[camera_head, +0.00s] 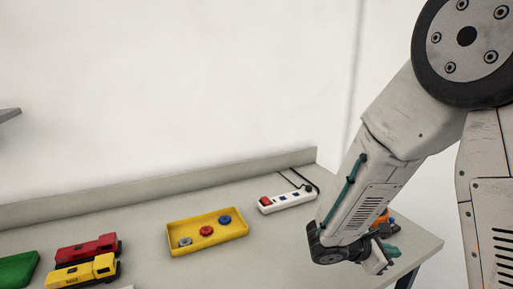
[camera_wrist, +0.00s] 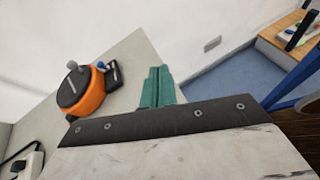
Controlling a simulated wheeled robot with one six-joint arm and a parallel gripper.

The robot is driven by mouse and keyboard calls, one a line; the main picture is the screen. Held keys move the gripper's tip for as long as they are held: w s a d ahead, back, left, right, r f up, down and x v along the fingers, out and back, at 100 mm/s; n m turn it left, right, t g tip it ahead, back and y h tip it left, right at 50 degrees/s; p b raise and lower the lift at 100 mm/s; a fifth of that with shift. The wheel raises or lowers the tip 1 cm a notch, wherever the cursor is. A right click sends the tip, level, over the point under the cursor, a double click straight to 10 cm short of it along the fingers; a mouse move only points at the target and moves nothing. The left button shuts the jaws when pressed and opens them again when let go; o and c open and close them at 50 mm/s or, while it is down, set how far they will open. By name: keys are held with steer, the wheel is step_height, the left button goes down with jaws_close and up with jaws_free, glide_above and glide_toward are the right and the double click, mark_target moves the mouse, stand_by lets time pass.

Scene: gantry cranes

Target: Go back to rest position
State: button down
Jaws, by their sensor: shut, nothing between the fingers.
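My gripper (camera_wrist: 157,88) shows in the wrist view as two teal fingers pressed together, with nothing between them. In the head view its teal tip (camera_head: 391,250) is low at the right end of the grey table (camera_head: 300,248), partly hidden by my arm. A round orange device (camera_wrist: 84,95) with a black top and grey knobs stands on the table, left of the fingers in the wrist view and apart from them. In the head view only a bit of its orange side (camera_head: 383,217) shows behind my arm.
A white power strip (camera_head: 288,201) with a red switch lies left of my forearm. A yellow tray (camera_head: 178,228) holds grey, red and blue discs. Red (camera_head: 88,248) and yellow (camera_head: 80,273) toy trucks and a green object (camera_head: 17,269) are at left. A raised ledge runs along the back.

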steer(key=s+a+r+m+y, duration=0.4)
steer(key=s+r+m+y, duration=0.2)
steer(key=s+m, duration=0.3)
steer(key=s+a+r+m+g+y, duration=0.1)
steer(key=s+a+r+m+y, duration=0.3)
steer(key=s+r+m+y, duration=0.3)
steer(key=s+r+m, duration=0.1)
steer(key=s+r, duration=0.1)
steer(key=s, duration=0.3)
steer(key=shift+s+m, duration=0.4)
